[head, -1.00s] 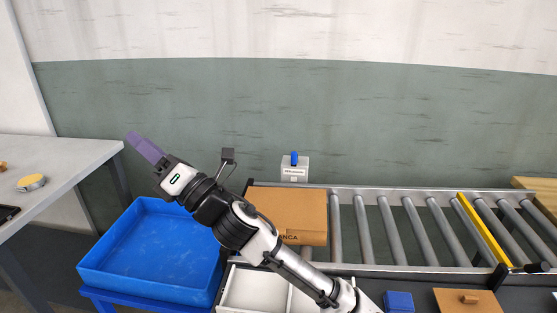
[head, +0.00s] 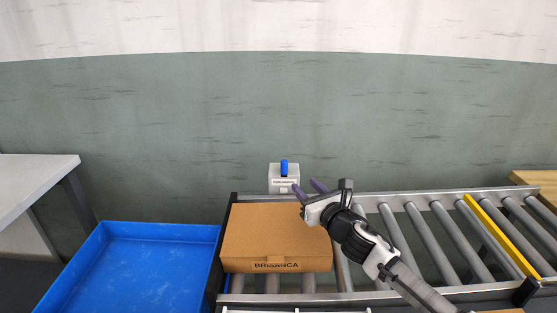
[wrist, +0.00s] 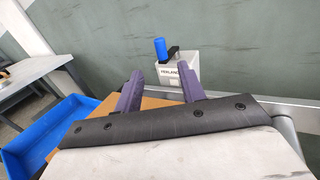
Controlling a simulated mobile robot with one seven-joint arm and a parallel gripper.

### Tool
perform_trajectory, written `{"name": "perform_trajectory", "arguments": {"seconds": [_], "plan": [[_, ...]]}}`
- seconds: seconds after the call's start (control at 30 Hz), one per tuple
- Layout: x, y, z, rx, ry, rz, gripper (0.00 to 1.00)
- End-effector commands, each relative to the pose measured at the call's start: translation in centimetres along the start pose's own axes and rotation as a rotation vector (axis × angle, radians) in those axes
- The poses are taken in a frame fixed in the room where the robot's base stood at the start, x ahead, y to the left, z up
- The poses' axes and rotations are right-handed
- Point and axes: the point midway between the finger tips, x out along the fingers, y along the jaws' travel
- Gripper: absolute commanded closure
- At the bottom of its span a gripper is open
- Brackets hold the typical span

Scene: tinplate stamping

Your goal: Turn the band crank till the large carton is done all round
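The large brown carton (head: 270,240), lettered on its front, lies flat at the left end of the roller conveyor. Behind it, against the wall, stands a pale box (head: 283,186) with a blue upright knob (head: 284,168) on top, which looks like the band crank. The blue knob also shows in the wrist view (wrist: 160,48), on a dark arm above the box. My gripper (head: 306,186) is open and empty, its two purple fingers apart. It is above the carton's back right part, just short of the box, and the fingers point toward the box. I see no band on the carton.
A blue tray (head: 95,234) stands left of the conveyor, beside a grey table (head: 35,180). The rollers (head: 445,232) right of the carton are bare up to a yellow bar (head: 502,238). A wooden surface (head: 540,181) is at the far right.

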Motion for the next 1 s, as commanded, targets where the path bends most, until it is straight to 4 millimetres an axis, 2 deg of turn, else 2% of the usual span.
{"name": "perform_trajectory", "arguments": {"seconds": [0.17,0.7,0.8,1.0], "plan": [[1.5,0.0,0.2,0.002,-0.001,0.001,0.60],[11.5,0.1,0.1,0.003,0.001,0.001,0.60],[12.6,0.1,0.2,0.003,0.000,0.001,0.60],[13.7,0.0,0.1,0.002,0.000,0.000,0.60]]}}
